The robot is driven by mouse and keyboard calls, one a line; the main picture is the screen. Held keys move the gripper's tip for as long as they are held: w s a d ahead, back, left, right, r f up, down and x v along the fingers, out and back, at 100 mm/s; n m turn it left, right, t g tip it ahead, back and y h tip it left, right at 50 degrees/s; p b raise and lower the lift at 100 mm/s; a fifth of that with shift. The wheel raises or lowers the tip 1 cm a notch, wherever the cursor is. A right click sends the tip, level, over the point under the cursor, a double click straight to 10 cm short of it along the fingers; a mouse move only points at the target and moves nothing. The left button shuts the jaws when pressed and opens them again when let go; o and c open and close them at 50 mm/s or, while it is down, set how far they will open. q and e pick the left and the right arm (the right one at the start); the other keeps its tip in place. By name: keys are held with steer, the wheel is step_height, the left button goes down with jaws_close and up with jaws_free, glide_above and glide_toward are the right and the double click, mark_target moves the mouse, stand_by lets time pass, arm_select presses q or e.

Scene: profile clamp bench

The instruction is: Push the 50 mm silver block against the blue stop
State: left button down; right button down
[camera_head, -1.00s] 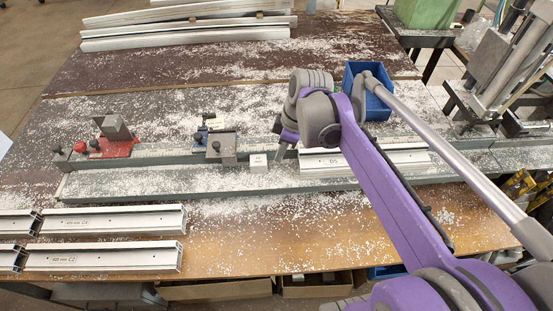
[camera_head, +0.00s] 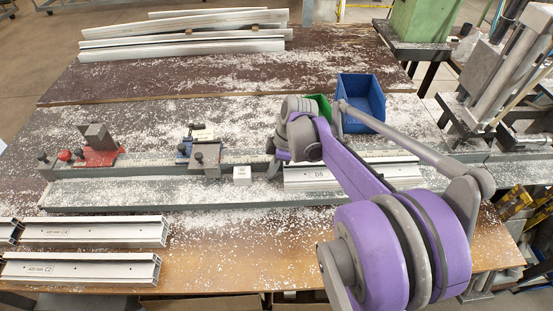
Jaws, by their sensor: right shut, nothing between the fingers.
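The small silver block (camera_head: 242,174) sits on the grey bench rail, its pale labelled top showing. The blue stop (camera_head: 184,148) is on the rail to its left, partly hidden by a grey block with dark knobs (camera_head: 205,158). A gap shows between this grey block and the silver block. My right gripper (camera_head: 271,170) points down just right of the silver block, shut and empty, with a small gap seeming to part them. Whether its tips touch the rail is unclear. My left gripper is not in view.
A profile marked D5 (camera_head: 340,175) lies on the rail right of my gripper, partly behind my arm. A red stop (camera_head: 97,155) stands at far left. Blue (camera_head: 362,97) and green (camera_head: 320,105) bins stand behind. Profiles (camera_head: 95,232) lie at front left. White chips cover the bench.

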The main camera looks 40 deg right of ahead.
mark_target(242, 172)
steer(key=w+a, duration=0.2)
steer(key=a, duration=0.1)
steer(key=shift+w+a+f+p, duration=0.1)
steer(key=shift+w+f+p, duration=0.2)
steer(key=shift+w+p, duration=0.1)
steer(key=shift+a, duration=0.1)
steer(key=w+a, duration=0.2)
steer(key=a, duration=0.1)
steer(key=shift+w+a, duration=0.15)
steer(key=shift+w, duration=0.25)
